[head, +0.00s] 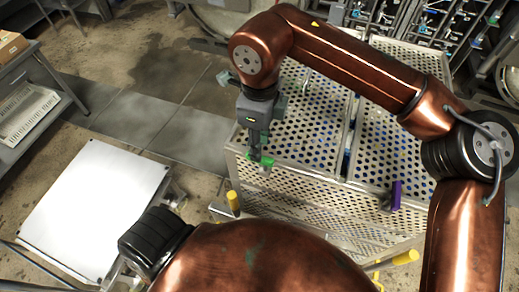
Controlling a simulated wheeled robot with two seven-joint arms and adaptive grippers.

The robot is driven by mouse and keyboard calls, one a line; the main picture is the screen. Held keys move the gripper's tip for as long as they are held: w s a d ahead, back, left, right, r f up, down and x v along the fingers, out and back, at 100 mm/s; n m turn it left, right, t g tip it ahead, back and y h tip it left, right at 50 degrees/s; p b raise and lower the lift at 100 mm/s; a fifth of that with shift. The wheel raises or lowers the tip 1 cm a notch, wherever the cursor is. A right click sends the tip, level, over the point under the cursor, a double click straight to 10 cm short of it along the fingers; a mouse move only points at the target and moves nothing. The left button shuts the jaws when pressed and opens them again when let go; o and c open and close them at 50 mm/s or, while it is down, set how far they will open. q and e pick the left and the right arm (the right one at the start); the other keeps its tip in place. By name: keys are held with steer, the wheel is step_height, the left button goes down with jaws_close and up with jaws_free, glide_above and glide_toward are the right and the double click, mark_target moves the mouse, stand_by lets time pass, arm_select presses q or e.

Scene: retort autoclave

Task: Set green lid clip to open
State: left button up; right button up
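The green lid clip (266,161) is a small bright green piece at the near left corner of a perforated metal crate lid (310,135). My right gripper (259,153) points down from above, with its fingertips at the green clip. The fingers partly cover the clip, so I cannot tell whether they are closed on it or only beside it. The clip's exact position is also hard to read. My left gripper is not in view.
The perforated crate has a purple clip (396,195) at its front right. Yellow handles (233,202) (405,257) stick out near its front. A white-topped cart (100,200) stands at left. A grey bench (35,85) is at upper left, with open floor between.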

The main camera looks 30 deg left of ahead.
step_height(320, 180, up, 8)
steer(key=shift+s+f, duration=0.1)
stand_by(0.7)
